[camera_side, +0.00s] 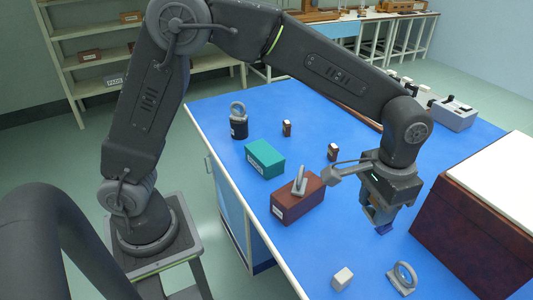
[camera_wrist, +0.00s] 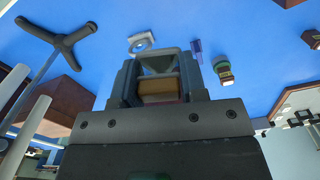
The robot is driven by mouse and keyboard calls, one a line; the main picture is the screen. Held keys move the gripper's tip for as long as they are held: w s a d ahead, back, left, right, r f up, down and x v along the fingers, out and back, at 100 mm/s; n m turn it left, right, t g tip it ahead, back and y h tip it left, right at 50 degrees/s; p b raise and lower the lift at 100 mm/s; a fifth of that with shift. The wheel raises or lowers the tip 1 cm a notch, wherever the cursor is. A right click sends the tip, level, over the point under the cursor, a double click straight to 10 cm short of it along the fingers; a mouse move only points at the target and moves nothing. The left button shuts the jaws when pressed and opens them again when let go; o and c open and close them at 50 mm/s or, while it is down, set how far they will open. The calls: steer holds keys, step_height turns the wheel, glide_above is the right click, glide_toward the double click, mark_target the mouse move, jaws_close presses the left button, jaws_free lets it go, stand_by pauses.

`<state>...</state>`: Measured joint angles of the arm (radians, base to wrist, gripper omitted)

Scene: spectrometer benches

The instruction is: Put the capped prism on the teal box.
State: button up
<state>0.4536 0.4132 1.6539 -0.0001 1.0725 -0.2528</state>
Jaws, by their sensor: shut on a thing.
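The teal box (camera_side: 265,158) lies on the blue bench top left of centre in the side view, with a white label on its end. Nothing rests on it. My gripper (camera_side: 380,218) is well to the right of it, pointing down over the blue top. In the wrist view my gripper (camera_wrist: 158,80) is shut on a small piece with a tan-brown block (camera_wrist: 158,88) and a grey, clear-looking part; I take it for the capped prism. In the side view the jaws mostly hide it. I cannot tell its clearance above the bench.
A dark red box (camera_side: 298,200) with a slanted grey piece (camera_side: 300,180) stands between my gripper and the teal box. A ring mount (camera_side: 403,277) and white cube (camera_side: 342,278) are in front. A large maroon case (camera_side: 465,240) is at right. Small brown blocks (camera_side: 333,152) stand behind.

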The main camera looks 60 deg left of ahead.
step_height(320, 180, up, 2)
steer(key=w+a+n, duration=0.3)
steer(key=a+n, duration=0.3)
steer(key=a, duration=2)
steer(key=s+a+n, duration=0.3)
steer(key=s+a, duration=0.4)
steer(key=a, duration=0.4)
steer(key=s+a+n, duration=0.3)
steer(key=s+a, duration=0.4)
steer(key=a, duration=0.5)
glide_above(263, 153)
step_height(263, 153, down, 12)
steer(key=shift+w+f, duration=0.1)
steer(key=shift+w, duration=0.05)
steer(key=shift+f, duration=1.95)
steer(key=shift+f, duration=0.1)
